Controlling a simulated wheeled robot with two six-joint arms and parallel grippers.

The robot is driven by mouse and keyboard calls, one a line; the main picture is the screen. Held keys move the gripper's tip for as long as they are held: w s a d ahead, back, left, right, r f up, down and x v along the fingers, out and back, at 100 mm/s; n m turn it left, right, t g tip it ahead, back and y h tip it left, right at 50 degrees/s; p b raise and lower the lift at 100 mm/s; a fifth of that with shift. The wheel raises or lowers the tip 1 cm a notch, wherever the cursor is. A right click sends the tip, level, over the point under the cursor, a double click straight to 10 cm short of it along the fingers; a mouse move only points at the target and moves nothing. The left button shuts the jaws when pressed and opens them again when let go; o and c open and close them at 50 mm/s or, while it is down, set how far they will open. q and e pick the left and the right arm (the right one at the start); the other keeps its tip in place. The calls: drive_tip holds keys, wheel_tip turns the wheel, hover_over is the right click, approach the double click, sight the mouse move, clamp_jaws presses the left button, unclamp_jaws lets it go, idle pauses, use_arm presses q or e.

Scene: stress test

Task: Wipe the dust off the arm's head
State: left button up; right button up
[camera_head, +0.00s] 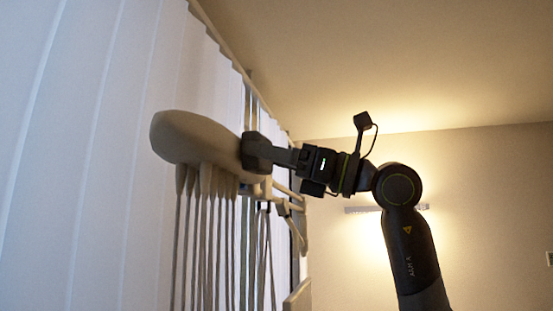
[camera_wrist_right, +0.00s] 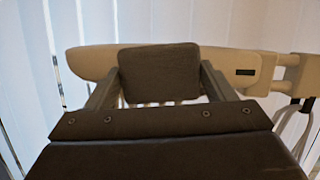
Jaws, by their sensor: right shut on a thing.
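The arm's head (camera_head: 195,138) is a long, rounded beige body in the upper middle left of the head view, with several hoses hanging below it. It also spans the right wrist view (camera_wrist_right: 90,62). My right gripper (camera_head: 258,152) reaches in from the right, in front of the head's right end. In the right wrist view its two fingers are shut on a dark grey pad (camera_wrist_right: 158,72), which covers the middle of the head. The pad looks against the head's surface, but I cannot tell if it touches. I cannot make out dust. My left gripper is not in view.
White vertical blinds (camera_head: 90,130) stand behind the head on the left. Beige support bars (camera_head: 288,192) adjoin the head's right end. The hoses (camera_head: 205,240) hang freely below it. A wall lamp (camera_head: 360,209) glows on the far wall. The space above the head looks clear.

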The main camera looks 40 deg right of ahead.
drive_tip(key=shift+s+a, duration=0.85)
drive_tip(key=shift+a, duration=0.2)
drive_tip(key=shift+s+a, duration=0.85)
drive_tip(key=shift+a, duration=0.15)
drive_tip(key=s+d+b, duration=0.2)
drive_tip(key=s+d, duration=0.2)
drive_tip(key=shift+s, duration=0.25)
drive_tip(key=shift+s+d+b, duration=0.35)
drive_tip(key=shift+s+d, duration=0.65)
drive_tip(key=shift+s, duration=0.2)
